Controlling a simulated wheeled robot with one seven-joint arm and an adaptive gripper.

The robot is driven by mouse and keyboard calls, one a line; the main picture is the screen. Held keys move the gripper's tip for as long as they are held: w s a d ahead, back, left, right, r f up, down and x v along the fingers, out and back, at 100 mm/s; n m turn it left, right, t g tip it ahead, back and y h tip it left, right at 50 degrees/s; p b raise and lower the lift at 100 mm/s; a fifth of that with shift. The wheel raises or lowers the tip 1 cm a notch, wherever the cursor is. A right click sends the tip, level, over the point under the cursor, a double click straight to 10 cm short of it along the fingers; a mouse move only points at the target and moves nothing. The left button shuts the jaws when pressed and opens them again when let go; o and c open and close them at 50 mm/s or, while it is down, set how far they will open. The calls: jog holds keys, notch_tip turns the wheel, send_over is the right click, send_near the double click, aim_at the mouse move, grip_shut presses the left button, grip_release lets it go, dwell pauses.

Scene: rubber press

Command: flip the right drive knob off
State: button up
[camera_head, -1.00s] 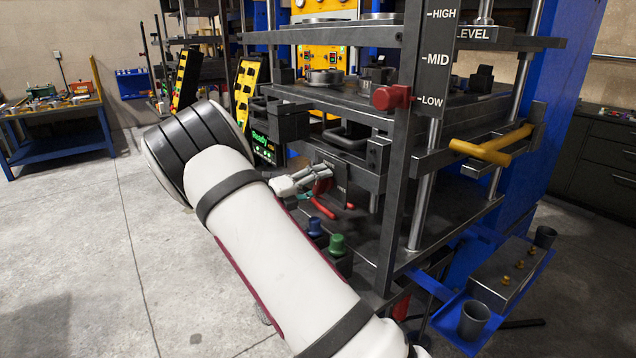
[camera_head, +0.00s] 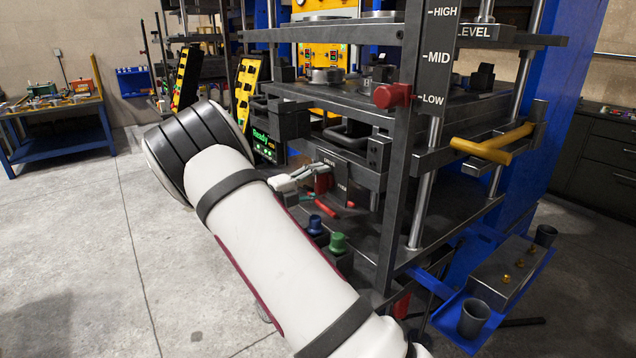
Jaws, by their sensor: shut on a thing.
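The drive knob (camera_head: 323,184) is red and sits on a small dark panel (camera_head: 345,172) with white lettering, low on the press. The lettering is too small to read surely. My gripper (camera_head: 318,179) is at the knob, with its fingers closed on it and covering part of it. My white arm reaches in from the lower right and hides part of the panel's surroundings. The exact angle of the knob cannot be told.
Red handles (camera_head: 320,207) lie just below the panel. A blue knob (camera_head: 314,225) and a green knob (camera_head: 337,243) stand lower down. A red knob (camera_head: 392,96) and a yellow handle (camera_head: 492,148) jut from the press. The floor at left is clear.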

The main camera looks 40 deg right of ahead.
jog(key=o, duration=1.2)
jog(key=shift+c, duration=0.2)
jog(key=shift+a, duration=0.1)
jog(key=a, duration=1.2)
jog(key=shift+s, duration=0.2)
jog(key=shift+d, duration=0.1)
